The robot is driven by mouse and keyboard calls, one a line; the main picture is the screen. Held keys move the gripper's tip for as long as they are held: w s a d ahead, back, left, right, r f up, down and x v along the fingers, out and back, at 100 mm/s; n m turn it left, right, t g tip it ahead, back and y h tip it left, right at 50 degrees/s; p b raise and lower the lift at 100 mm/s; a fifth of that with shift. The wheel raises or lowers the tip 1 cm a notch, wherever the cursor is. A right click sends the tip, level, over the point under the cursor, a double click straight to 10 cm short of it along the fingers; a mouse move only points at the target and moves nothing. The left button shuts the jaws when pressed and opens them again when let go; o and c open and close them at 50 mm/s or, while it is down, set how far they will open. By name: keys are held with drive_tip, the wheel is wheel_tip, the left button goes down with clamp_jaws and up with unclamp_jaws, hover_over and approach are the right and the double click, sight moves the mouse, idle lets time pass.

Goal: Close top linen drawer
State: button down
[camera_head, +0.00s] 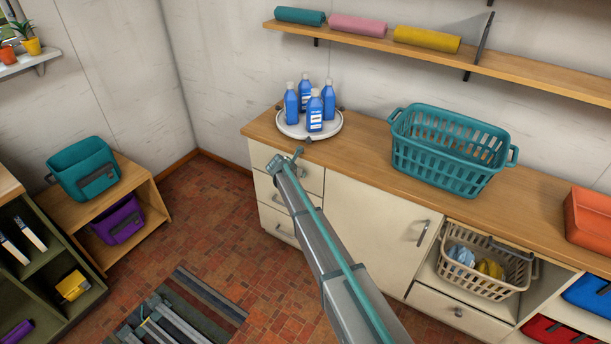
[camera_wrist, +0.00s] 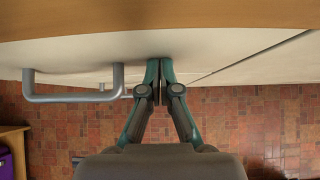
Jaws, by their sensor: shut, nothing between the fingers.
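The cream top drawer (camera_head: 312,178) is at the left end of the long cabinet, just under the wooden worktop, partly hidden by my arm. In the wrist view its pale front (camera_wrist: 90,55) spans the upper part, with a grey bar handle (camera_wrist: 75,97) left of my gripper. The drawer looks flush or nearly so; I cannot tell whether a small gap is left. My gripper (camera_wrist: 160,65) is shut and empty, its fingertips at the drawer front, right of the handle. In the head view my gripper (camera_head: 297,153) is small, close to the top drawer.
Several blue bottles (camera_head: 315,110) stand on a round white tray (camera_head: 292,130) above the drawers. A teal basket (camera_head: 450,150) sits on the worktop (camera_head: 375,165). A cream basket (camera_head: 485,265) sits in an open bay.

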drive_tip(key=shift+w+d+r, duration=0.1)
drive_tip(key=shift+w+r, duration=0.1)
drive_tip(key=shift+w, duration=0.25)
drive_tip(key=shift+s, duration=0.15)
drive_tip(key=s+a+r+b, duration=0.2)
drive_tip(key=s+a+r, duration=0.4)
drive_tip(key=s, duration=0.4)
drive_tip(key=shift+r, duration=0.35)
